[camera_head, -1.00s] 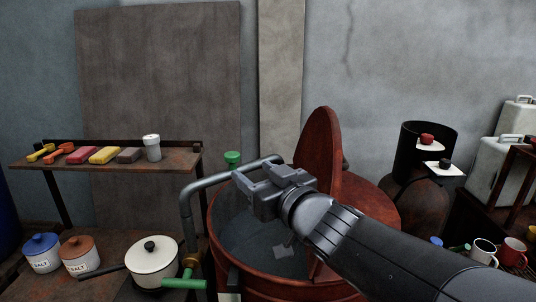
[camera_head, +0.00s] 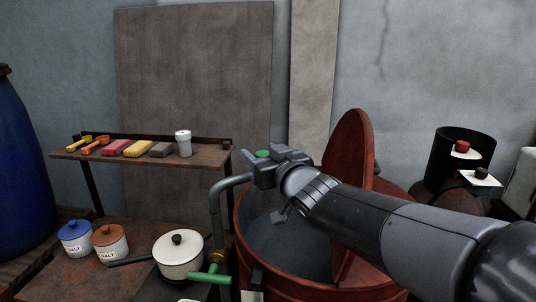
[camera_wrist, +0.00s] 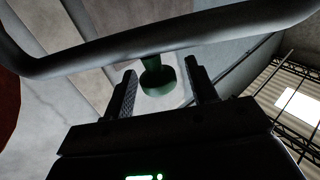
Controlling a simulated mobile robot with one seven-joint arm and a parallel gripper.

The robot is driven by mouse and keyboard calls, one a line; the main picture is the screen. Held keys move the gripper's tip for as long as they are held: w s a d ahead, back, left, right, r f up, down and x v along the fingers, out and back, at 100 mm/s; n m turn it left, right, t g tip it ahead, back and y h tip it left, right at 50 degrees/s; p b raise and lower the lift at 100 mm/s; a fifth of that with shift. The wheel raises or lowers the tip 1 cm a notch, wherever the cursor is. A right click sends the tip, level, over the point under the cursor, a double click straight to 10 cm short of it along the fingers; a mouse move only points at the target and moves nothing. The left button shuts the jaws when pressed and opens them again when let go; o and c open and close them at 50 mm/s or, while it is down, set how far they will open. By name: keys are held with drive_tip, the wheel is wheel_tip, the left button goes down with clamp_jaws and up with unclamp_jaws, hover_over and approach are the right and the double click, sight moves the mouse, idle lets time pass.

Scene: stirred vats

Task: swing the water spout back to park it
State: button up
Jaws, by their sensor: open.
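The water spout (camera_head: 217,208) is a grey pipe that rises at the left of the red vat (camera_head: 243,222) and bends over its rim; my gripper hides its far part. A green knob (camera_head: 262,154) shows just above the gripper. My gripper (camera_head: 268,168) is open at the spout's upper arm. In the wrist view, the grey pipe (camera_wrist: 150,40) crosses the top, and the green knob (camera_wrist: 157,80) appears between the open fingers (camera_wrist: 160,72). I cannot tell whether they touch it. A green lever (camera_head: 210,278) sits low on the pipe.
The vat's red lid (camera_head: 350,150) stands upright at its right. A shelf (camera_head: 80,155) with scoops and coloured blocks is at the left. A blue barrel (camera_head: 18,170) is far left.

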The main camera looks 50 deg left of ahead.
clamp_jaws()
idle(0.6)
